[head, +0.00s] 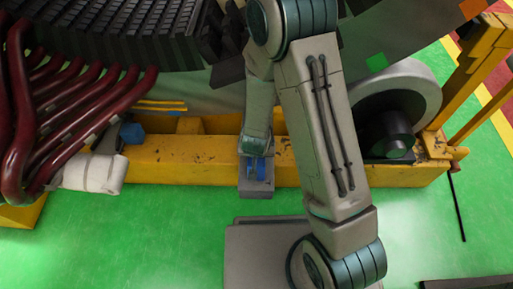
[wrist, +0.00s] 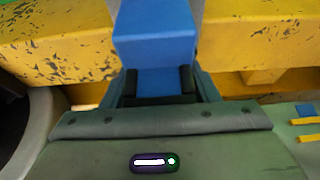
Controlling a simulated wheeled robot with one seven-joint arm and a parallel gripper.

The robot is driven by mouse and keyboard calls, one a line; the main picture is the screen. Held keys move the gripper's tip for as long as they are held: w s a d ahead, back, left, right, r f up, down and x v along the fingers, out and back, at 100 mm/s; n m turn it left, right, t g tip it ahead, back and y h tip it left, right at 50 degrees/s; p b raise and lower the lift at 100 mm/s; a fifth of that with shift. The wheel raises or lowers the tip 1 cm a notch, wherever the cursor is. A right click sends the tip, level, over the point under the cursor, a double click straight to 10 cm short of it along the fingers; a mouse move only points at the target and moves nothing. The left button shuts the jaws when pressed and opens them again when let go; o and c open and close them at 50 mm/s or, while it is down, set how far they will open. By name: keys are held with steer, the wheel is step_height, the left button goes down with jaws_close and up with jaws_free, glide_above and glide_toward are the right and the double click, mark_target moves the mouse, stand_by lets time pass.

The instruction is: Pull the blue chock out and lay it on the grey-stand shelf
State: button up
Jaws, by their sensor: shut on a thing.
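A blue chock (wrist: 155,35) shows in the wrist view, gripped between the two dark fingers of my gripper (wrist: 160,82). In the head view my gripper (head: 256,158) points down in front of the yellow beam, with the blue chock (head: 258,169) partly hidden between its parts. A small grey stand (head: 256,191) shows right below the chock at the beam's front edge. Whether the chock touches the stand cannot be told. A second blue block (head: 131,133) sits at the left on the beam.
The yellow beam (head: 200,161) runs across the scene. Dark red bars (head: 80,105) and a white wrapped roll (head: 95,172) are at the left. A grey wheel (head: 418,92) stands at the right. The green floor (head: 150,235) in front is mostly clear.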

steer(key=shift+s, duration=0.45)
steer(key=o, duration=1.5)
steer(key=p+v, duration=1.1)
steer(key=v, duration=0.2)
steer(key=shift+s+r+p, duration=0.15)
steer(key=shift+r+p, duration=0.2)
steer(key=shift+p, duration=0.05)
